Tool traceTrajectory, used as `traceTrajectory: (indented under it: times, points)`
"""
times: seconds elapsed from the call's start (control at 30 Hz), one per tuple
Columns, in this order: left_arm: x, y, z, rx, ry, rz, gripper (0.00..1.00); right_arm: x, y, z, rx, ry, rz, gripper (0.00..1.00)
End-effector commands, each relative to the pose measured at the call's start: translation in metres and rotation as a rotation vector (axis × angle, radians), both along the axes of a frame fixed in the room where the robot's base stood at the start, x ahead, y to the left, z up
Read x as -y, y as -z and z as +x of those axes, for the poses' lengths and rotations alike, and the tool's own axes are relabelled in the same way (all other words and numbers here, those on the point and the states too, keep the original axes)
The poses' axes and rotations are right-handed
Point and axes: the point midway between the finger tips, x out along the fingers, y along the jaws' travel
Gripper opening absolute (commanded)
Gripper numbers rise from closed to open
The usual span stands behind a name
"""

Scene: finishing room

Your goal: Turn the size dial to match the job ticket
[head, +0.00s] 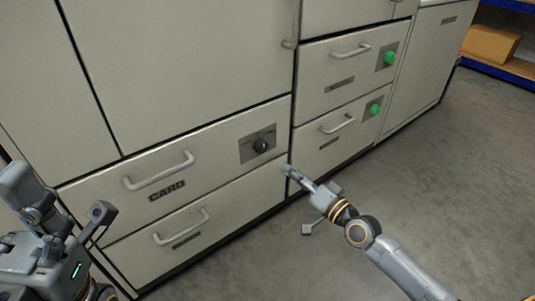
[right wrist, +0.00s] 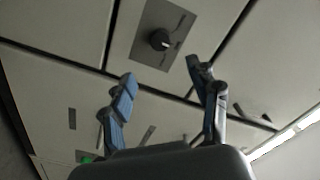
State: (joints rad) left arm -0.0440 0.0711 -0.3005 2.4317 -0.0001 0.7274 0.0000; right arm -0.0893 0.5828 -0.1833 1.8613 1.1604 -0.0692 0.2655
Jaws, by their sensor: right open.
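The size dial (head: 261,146) is a dark round knob on a grey plate with small markings, on the drawer front labelled CARD (head: 167,191). The dial also shows in the right wrist view (right wrist: 160,40), with a light pointer mark on it; the scale is too small to read. My right gripper (head: 289,171) is just right of and below the dial in the head view, apart from it. In the right wrist view its two fingers (right wrist: 163,71) are spread with nothing between them. My left gripper (head: 45,215) is at the lower left, its jaws unclear. No job ticket is seen.
Bar handles (head: 160,172) stick out from the drawers. Two green knobs (head: 390,58) (head: 375,110) are on the drawers to the right. A cardboard box (head: 490,44) sits on a blue shelf at the far right. The grey floor (head: 450,190) at the right is clear.

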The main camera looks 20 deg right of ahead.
Motion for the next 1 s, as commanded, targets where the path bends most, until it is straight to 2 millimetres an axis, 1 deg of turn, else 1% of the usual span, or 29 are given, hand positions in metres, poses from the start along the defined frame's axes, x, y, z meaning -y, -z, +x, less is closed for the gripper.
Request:
traceTrajectory:
  times: [0.3,0.4,0.53,0.63,0.73,1.0]
  points:
    - [0.001,-0.003,-0.001,0.03,-0.002,0.003,0.79,-0.023,0.0,0.063,0.004,0.001,0.004,0.6]
    - [0.002,-0.005,-0.001,0.044,-0.003,0.004,0.79,-0.03,0.001,0.082,0.002,0.002,0.003,0.6]
    - [0.002,-0.007,-0.003,0.062,-0.004,0.006,0.79,-0.037,0.001,0.101,0.002,0.001,0.001,0.6]
    - [0.002,-0.01,-0.004,0.073,-0.005,0.007,0.79,-0.04,0.001,0.111,0.0,0.0,0.0,0.6]
    - [0.002,-0.012,-0.005,0.081,-0.005,0.007,0.79,-0.043,0.001,0.116,-0.001,0.0,0.0,0.6]
    - [0.003,-0.013,-0.005,0.082,-0.005,0.008,0.79,-0.043,0.0,0.118,-0.001,0.0,-0.001,0.6]
